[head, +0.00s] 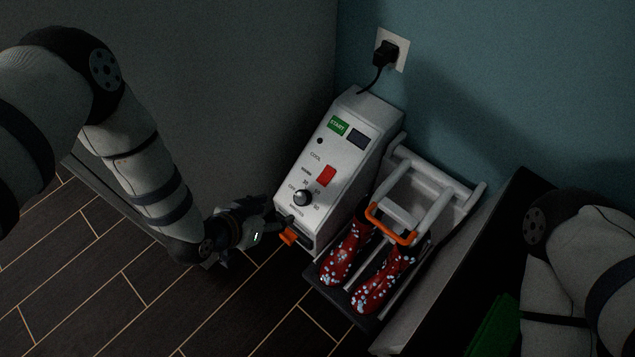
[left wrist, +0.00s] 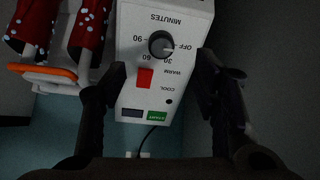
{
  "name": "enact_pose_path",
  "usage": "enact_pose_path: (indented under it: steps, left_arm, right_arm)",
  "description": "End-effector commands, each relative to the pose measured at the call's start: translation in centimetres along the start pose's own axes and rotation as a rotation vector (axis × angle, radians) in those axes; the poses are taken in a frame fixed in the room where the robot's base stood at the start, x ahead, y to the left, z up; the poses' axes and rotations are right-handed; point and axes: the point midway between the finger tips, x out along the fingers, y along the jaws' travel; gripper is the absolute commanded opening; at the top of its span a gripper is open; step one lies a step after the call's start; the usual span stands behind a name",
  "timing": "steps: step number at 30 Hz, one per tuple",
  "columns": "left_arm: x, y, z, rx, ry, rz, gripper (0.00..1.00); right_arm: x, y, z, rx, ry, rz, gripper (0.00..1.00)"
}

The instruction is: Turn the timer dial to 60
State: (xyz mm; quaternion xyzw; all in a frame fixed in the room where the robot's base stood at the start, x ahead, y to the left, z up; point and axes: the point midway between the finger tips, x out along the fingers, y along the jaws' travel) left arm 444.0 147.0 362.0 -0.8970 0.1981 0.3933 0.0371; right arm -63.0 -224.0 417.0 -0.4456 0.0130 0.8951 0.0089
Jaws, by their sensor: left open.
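The timer dial (head: 302,198) is a dark round knob low on the sloped front of a white control box (head: 345,150). In the left wrist view the dial (left wrist: 161,44) has OFF, 30, 60 and 90 printed around it, under the word MINUTES. A pale mark on the knob seems to face the OFF side. My left gripper (head: 272,216) is beside the lower left edge of the box. In the left wrist view its open fingers (left wrist: 155,88) flank the box, apart from the dial. My right gripper is out of view.
The box carries a green START button (head: 338,125), a dark display (head: 357,139) and a red switch (head: 326,175). Red spotted boots (head: 372,284) stand on a rack right of it. An orange part (head: 289,237) sticks out low on the box. A plug (head: 385,53) is in the wall.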

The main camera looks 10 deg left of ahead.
Motion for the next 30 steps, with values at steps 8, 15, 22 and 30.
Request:
enact_pose_path:
  steps: [8,15,22,30]
  left_arm:
    - [5.1,-0.2,-0.4,0.011,0.019,0.000,0.55]
    - [10.6,-0.2,-0.4,0.008,0.017,-0.001,0.55]
    - [12.3,-0.2,-0.8,0.008,0.017,-0.001,0.55]
    - [12.3,-0.2,-0.9,0.009,0.018,-0.001,0.42]
  right_arm:
    - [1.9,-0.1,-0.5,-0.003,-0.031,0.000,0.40]
    - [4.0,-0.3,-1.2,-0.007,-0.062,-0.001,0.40]
    - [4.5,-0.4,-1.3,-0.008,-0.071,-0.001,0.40]
    - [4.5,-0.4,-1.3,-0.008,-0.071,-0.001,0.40]
